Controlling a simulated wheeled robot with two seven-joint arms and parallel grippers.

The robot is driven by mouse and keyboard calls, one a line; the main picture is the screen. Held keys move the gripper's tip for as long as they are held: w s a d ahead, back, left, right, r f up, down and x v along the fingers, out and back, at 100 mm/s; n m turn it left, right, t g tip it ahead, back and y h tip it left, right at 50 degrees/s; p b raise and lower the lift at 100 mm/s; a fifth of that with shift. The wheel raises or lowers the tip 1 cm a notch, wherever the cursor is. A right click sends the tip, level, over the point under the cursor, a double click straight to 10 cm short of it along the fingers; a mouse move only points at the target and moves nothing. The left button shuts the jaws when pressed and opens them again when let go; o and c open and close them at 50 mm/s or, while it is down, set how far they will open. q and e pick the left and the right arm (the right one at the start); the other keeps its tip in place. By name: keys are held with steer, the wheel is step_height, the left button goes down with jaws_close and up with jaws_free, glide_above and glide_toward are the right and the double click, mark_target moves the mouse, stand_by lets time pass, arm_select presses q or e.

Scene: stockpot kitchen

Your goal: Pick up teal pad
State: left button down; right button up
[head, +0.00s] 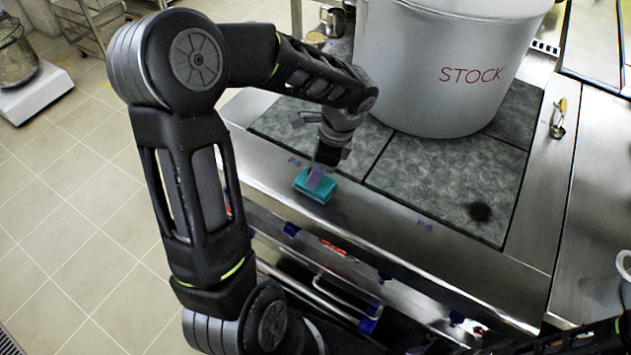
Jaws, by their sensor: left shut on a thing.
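The teal pad (313,190) is at the steel front ledge of the stove, left of the middle of the head view. My left gripper (320,176) reaches down onto it from above and is shut on it. The gripper's fingers cover part of the pad's top. I cannot tell whether the pad touches the ledge or is slightly raised. My right gripper does not show clearly; only dark arm parts show at the bottom right edge.
A large white pot marked STOCK (445,75) stands on the grey stove plates (430,185) behind the pad. A small yellow-handled utensil (559,118) lies on the steel at right. The steel front ledge (390,235) right of the pad is clear. A scale (40,93) stands at far left.

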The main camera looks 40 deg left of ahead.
arm_select(q)
steer(key=shift+r, duration=0.1)
stand_by(0.3)
step_height(320, 180, up, 10)
steer(key=shift+f+b, duration=0.1)
steer(key=shift+b, duration=0.4)
stand_by(0.3)
